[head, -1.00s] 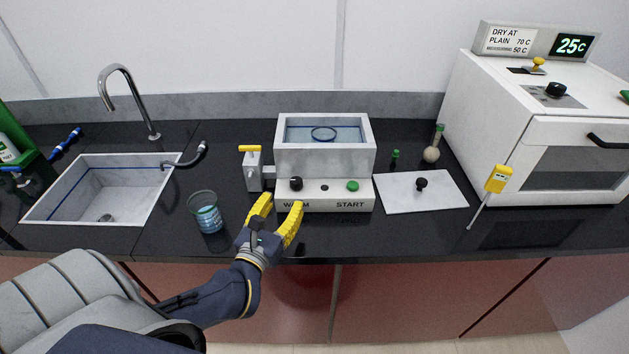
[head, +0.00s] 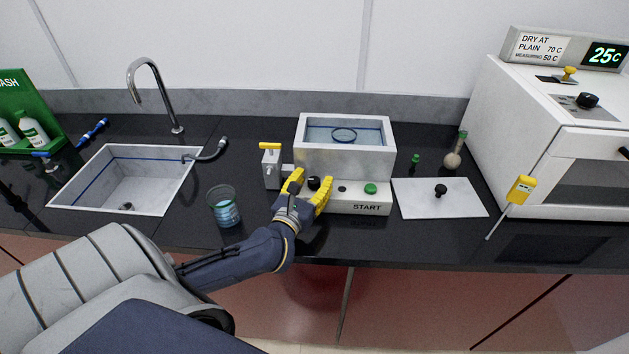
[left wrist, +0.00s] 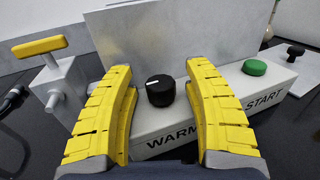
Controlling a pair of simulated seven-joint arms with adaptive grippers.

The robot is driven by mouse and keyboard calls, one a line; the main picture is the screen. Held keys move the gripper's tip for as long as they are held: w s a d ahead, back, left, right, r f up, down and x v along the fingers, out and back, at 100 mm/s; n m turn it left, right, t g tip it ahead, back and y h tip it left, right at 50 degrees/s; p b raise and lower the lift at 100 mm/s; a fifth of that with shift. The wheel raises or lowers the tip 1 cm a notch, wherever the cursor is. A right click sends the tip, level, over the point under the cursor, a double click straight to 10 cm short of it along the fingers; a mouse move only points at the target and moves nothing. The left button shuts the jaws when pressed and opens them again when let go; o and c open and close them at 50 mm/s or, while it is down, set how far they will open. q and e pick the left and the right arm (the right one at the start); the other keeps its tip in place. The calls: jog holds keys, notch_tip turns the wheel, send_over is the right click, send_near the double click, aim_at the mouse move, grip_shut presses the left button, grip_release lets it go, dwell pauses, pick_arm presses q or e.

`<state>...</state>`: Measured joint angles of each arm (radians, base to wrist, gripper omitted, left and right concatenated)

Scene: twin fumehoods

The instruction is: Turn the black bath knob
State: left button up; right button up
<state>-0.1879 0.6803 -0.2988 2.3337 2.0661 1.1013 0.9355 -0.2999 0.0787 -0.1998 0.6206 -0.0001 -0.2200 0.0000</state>
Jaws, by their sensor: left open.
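The black bath knob (head: 313,183) sits on the left part of the water bath's white front panel (head: 358,203), above the word WARM. In the left wrist view the knob (left wrist: 160,91) shows a white pointer mark directed to the upper left. My left gripper (head: 308,187) is open, with its yellow fingers on either side of the knob. In the left wrist view a gap shows between the knob and each finger of the left gripper (left wrist: 163,100). The grey bath basin (head: 345,165) holds water with a ring in it. My right gripper is not in view.
A green button (head: 370,188) is right of the knob. A yellow-handled valve (head: 271,165) stands close left of the bath. A beaker of blue liquid (head: 226,210) is near the left arm. A white lid plate (head: 440,204) lies to the right.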

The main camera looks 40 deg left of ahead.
pick_arm(q)
grip_shut()
dwell(0.3)
jog(key=shift+m+h, duration=0.6)
jog(key=shift+h, duration=0.3)
jog(key=m+h, duration=0.1)
jog(key=h, duration=0.1)
jog(key=shift+a+m+t+h, duration=0.15)
jog(key=shift+m+t+h, duration=0.15)
jog(key=shift+m+h, duration=1.4)
jog(key=shift+h, duration=1.1)
